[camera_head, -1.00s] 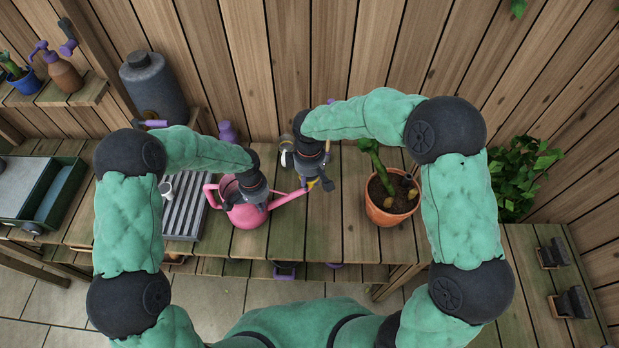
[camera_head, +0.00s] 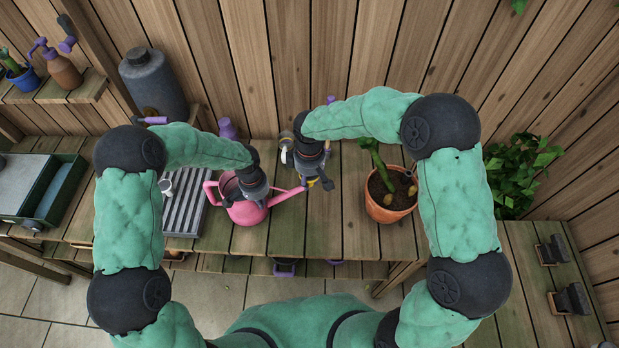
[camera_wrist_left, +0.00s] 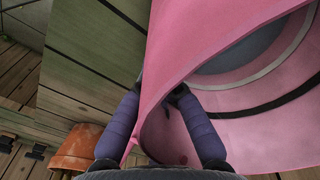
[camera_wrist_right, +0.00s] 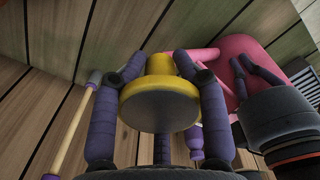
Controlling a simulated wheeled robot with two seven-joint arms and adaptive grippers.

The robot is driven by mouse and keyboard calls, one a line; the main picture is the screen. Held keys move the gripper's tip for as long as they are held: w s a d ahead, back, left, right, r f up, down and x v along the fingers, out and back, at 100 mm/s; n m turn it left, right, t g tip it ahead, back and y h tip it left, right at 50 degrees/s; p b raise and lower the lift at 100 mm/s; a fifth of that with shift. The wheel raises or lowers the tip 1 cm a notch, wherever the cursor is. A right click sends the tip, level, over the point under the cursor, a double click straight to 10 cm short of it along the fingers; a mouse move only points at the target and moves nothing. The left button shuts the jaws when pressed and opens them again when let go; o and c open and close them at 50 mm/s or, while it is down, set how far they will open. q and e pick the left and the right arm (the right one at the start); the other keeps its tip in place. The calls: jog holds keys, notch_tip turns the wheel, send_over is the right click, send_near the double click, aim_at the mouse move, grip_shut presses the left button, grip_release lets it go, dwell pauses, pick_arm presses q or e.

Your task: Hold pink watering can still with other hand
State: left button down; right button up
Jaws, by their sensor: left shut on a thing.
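The pink watering can (camera_head: 250,212) stands on the wooden bench, its spout pointing right. My left gripper (camera_head: 252,197) is shut on the can's wall near its top opening. In the left wrist view the fingers (camera_wrist_left: 165,105) straddle the pink wall (camera_wrist_left: 175,50), one on each side. My right gripper (camera_head: 318,180) is by the spout tip. In the right wrist view its fingers (camera_wrist_right: 160,70) close from both sides on a yellow round-faced piece (camera_wrist_right: 158,103), which looks like a sprinkler head. The pink spout (camera_wrist_right: 200,57) shows behind it; whether they touch is hidden.
A terracotta pot (camera_head: 390,203) with a plant stands to the right of my right gripper. A grey ribbed tray (camera_head: 186,205) lies left of the can. A dark tank (camera_head: 153,83) and a purple bottle (camera_head: 227,128) stand behind. The bench front between can and pot is clear.

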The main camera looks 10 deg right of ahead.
pick_arm(q)
jog(key=shift+s+f, duration=0.1)
pick_arm(e)
jog(key=o, duration=0.6)
jog(key=shift+r, duration=0.1)
notch_tip(320, 180, up, 12)
jog(key=shift+f, duration=0.15)
pick_arm(q)
jog(key=c, duration=1.3)
grip_release()
